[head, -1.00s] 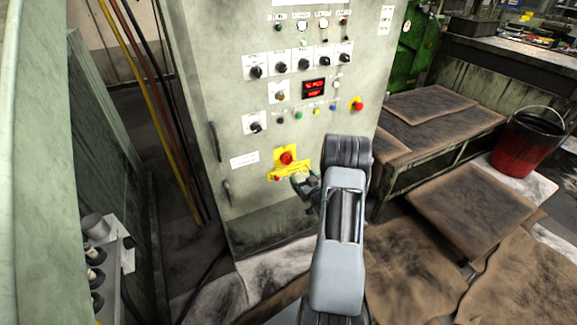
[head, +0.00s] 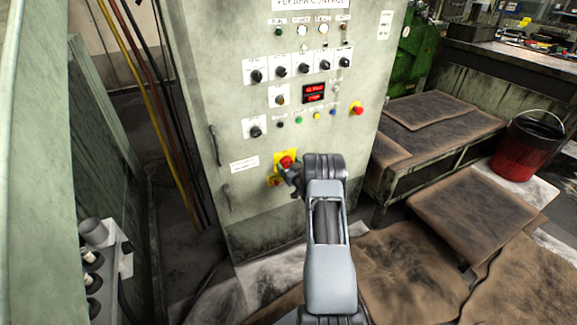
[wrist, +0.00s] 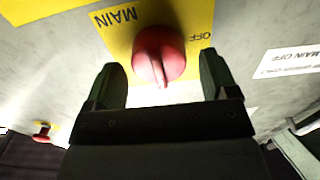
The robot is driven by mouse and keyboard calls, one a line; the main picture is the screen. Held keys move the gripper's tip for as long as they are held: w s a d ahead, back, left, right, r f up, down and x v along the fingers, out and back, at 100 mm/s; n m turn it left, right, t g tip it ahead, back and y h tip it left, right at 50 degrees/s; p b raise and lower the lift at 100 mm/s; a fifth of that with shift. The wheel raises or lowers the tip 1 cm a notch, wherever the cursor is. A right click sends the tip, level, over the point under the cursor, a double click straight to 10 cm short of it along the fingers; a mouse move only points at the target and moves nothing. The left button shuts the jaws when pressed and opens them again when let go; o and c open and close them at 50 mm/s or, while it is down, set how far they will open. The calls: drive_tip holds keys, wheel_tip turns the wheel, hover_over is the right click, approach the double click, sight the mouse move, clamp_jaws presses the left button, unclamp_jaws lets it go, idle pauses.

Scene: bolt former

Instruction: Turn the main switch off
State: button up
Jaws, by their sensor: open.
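The main switch is a red rotary knob (wrist: 159,55) on a yellow plate (wrist: 118,22) low on the grey-green cabinet (head: 240,190). The plate reads MAIN and OFF, upside down in the wrist view. The knob's raised ridge points down in that view, not at the OFF word. In the head view the red knob (head: 286,161) shows just above my gripper (head: 293,175), whose fingers are partly hidden by my wrist. In the wrist view my gripper (wrist: 161,75) is open, one finger on each side of the knob. Contact with it cannot be made out.
A red push button (head: 357,109) sits higher right on the cabinet. Rows of black knobs (head: 303,69) and a red display (head: 314,92) are above. A low bench (head: 435,140) and a red bucket (head: 517,148) stand right.

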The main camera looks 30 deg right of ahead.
drive_tip(key=shift+w, duration=0.25)
drive_tip(key=c, duration=0.9)
